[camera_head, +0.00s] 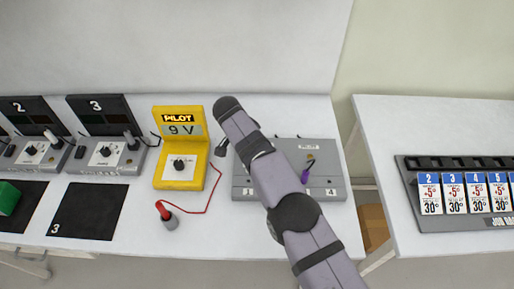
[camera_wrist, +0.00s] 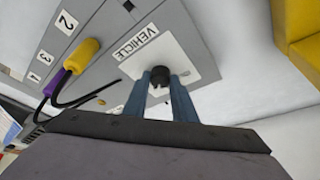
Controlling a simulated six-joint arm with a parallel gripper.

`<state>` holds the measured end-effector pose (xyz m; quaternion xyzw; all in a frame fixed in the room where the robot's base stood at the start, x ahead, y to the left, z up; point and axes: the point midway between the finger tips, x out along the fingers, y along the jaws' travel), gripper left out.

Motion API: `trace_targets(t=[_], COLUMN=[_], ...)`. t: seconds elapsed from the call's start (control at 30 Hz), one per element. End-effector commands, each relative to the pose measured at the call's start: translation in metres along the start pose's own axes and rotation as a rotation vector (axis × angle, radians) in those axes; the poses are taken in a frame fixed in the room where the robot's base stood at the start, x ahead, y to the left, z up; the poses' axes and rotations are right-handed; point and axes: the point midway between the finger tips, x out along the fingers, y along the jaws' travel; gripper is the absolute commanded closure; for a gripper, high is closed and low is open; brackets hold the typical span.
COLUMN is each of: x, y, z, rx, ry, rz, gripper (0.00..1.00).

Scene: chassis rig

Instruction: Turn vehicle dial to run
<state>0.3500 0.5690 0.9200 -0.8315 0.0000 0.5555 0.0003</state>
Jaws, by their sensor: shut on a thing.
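The vehicle dial (camera_wrist: 159,76) is a small black knob on a white plate marked VEHICLE (camera_wrist: 140,50) in the wrist view. The plate lies on a grey panel (camera_wrist: 102,30), which also shows in the head view (camera_head: 322,160). My gripper (camera_wrist: 161,88) has its two blue fingers on either side of the knob, shut on it. The knob's pointer and any position marks are not readable. In the head view my arm covers the dial and the fingers.
A yellow PILOT box (camera_head: 180,150) reading 9 V stands left of the panel, with a red lead to a red-topped plug (camera_head: 165,212). Yellow (camera_wrist: 84,54) and purple (camera_wrist: 55,83) plugs with black cables sit on the panel. A card rack (camera_head: 462,190) is on the right table.

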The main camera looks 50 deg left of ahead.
Motion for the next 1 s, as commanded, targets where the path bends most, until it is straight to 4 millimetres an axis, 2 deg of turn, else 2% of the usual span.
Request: trace_targets(t=[0.17,0.2,0.23,0.27,0.67,0.87,1.0], x=[0.001,0.001,0.001,0.001,-0.004,-0.024,-0.044], y=[0.001,0.001,0.001,0.0,0.0,0.0,-0.001], z=[0.001,0.001,0.001,0.001,0.0,0.001,0.001], rx=[-0.001,-0.001,-0.001,-0.001,-0.001,-0.001,-0.001], ry=[-0.002,-0.002,-0.002,-0.002,0.0,0.0,0.0], rz=[0.002,0.002,0.002,0.002,-0.001,-0.002,-0.003], gripper=[0.98,0.66,0.59,0.57,0.57,0.57,0.57])
